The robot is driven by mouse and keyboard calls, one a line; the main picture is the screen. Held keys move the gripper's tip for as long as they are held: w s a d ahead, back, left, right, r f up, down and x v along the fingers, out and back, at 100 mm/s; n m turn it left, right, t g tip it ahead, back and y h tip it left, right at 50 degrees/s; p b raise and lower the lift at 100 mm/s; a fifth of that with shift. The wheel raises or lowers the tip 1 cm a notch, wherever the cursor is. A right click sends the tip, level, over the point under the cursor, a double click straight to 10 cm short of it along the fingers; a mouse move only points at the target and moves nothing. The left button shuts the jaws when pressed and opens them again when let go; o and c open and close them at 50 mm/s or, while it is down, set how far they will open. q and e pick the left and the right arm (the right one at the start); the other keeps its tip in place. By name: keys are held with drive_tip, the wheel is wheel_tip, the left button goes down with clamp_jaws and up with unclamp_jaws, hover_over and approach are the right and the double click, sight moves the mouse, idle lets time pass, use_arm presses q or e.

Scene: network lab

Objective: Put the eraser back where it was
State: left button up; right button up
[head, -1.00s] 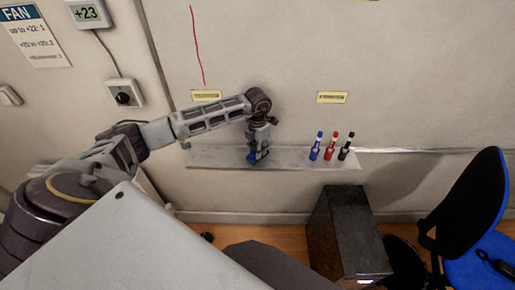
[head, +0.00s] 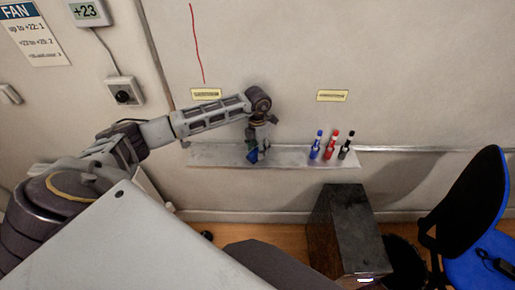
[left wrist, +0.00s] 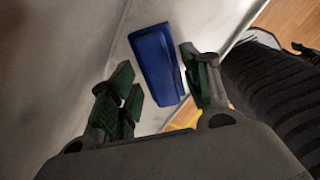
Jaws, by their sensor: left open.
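The blue eraser (head: 252,155) is at the pale marker tray (head: 213,156) under the whiteboard, left of the markers. My left gripper (head: 260,150) points down over the tray at the eraser and partly hides it in the head view. In the left wrist view the eraser (left wrist: 155,62) shows as a blue block, and the spread green-padded fingers of my left gripper (left wrist: 160,92) stand on either side of its near end. A gap shows on the left finger's side. My right gripper is in neither view.
Blue (head: 316,146), red (head: 330,146) and black (head: 346,149) markers stand on the tray's right part. Yellow labels (head: 206,94) and (head: 332,96) are on the board above. A dark cabinet (head: 345,235) and a blue chair (head: 480,225) stand below right. The tray between eraser and markers is clear.

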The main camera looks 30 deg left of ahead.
use_arm(q)
wheel_tip(320, 180, up, 12)
drive_tip(key=b, duration=0.1)
drive_tip(key=shift+b, duration=0.3)
idle(0.3)
idle(0.6)
